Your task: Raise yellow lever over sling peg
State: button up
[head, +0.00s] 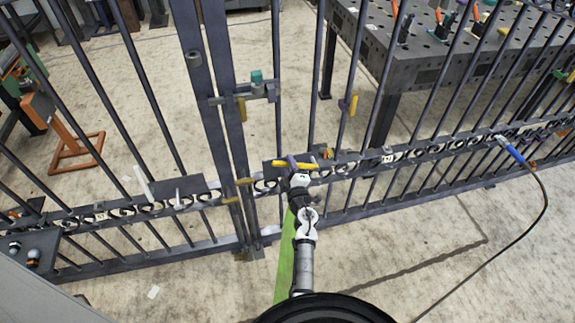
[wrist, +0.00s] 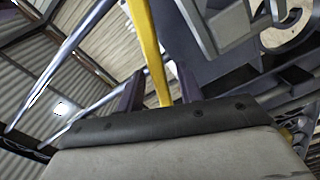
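A yellow lever (head: 283,164) lies roughly level at the gate's mid rail in the head view. My gripper (head: 292,161) is at it, with my arm reaching up from below. In the wrist view the yellow lever (wrist: 149,45) runs down between the two dark purple fingers of my gripper (wrist: 158,88). Gaps show on both sides of the lever, so the fingers look open around it. Which part is the sling peg I cannot tell; a pale peg (head: 178,197) stands on the gate plate to the left.
The barred gate (head: 222,130) spans the view. A latch with a teal knob (head: 257,76) and a yellow handle (head: 241,108) is above left. A green strip (head: 284,262) lies beside my arm. A blue-handled tool with a cable (head: 515,155) is at right. A dark table (head: 400,65) stands behind.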

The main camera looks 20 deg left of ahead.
jog(key=shift+w+a, duration=0.3)
jog(key=shift+w, duration=0.1)
grip_shut()
